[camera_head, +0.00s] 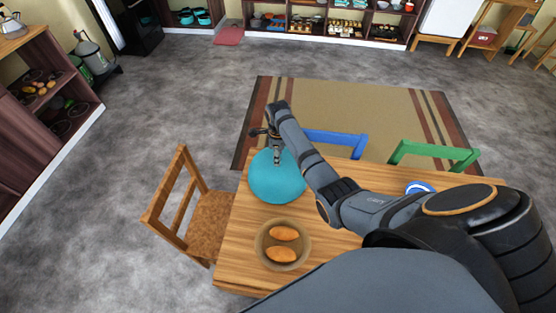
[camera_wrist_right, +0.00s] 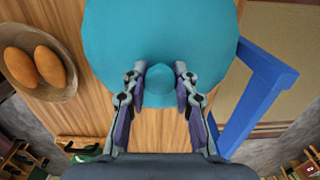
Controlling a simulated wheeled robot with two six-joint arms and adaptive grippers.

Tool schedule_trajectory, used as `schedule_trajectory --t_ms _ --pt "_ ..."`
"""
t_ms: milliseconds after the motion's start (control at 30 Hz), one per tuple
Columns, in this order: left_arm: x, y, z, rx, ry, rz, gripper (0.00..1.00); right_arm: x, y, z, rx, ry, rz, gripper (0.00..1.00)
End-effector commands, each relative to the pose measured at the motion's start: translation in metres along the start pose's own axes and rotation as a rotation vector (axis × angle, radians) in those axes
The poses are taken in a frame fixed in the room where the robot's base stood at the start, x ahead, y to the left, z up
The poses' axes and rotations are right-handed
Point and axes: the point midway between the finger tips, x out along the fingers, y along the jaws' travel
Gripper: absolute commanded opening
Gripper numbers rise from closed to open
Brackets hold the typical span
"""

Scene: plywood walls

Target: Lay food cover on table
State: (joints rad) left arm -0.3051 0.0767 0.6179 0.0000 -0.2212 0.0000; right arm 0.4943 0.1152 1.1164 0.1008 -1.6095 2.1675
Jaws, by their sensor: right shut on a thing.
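The teal domed food cover (camera_head: 277,180) is at the far left part of the wooden table (camera_head: 340,239). My right gripper (camera_head: 276,150) is above it, shut on its knob. In the right wrist view, the fingers of my right gripper (camera_wrist_right: 160,88) sit on both sides of the round knob of the food cover (camera_wrist_right: 115,40). Whether the cover's rim touches the table cannot be told. A round bowl (camera_head: 262,257) with two orange-brown bread-like pieces (camera_head: 284,233) stands beside the cover, apart from it. My left gripper is not in view.
A wooden chair (camera_head: 212,222) stands at the left side of the table. A blue chair (camera_head: 337,139) and a green chair (camera_head: 433,152) stand along the far side. A blue and white item (camera_head: 419,187) lies at the right. Bare tabletop shows right of the bowl.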

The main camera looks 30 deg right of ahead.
Motion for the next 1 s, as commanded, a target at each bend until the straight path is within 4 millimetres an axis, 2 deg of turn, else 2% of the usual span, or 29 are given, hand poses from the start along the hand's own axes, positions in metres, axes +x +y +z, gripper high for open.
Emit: schedule_trajectory --t_ms 33,133,467,500,633,667,1000 --pt "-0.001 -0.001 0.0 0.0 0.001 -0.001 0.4 0.01 0.002 0.0 -0.001 0.002 0.005 0.0" --pt "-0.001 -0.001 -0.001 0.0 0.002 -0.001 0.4 0.019 0.002 0.0 -0.001 0.001 0.003 0.0" --pt "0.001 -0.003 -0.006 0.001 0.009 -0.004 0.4 0.024 0.002 0.0 -0.001 0.001 0.003 0.0" --pt "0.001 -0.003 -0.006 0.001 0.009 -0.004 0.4 0.024 0.002 0.0 -0.001 0.001 0.003 0.3" --pt "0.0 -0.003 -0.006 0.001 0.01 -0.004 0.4 0.024 0.002 0.0 -0.001 0.001 0.003 0.48" --pt "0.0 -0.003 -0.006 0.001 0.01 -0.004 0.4 0.024 0.002 0.0 -0.001 0.001 0.003 0.51" --pt "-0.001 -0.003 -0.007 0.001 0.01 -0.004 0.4 0.018 0.002 0.0 -0.001 0.0 0.002 0.51"
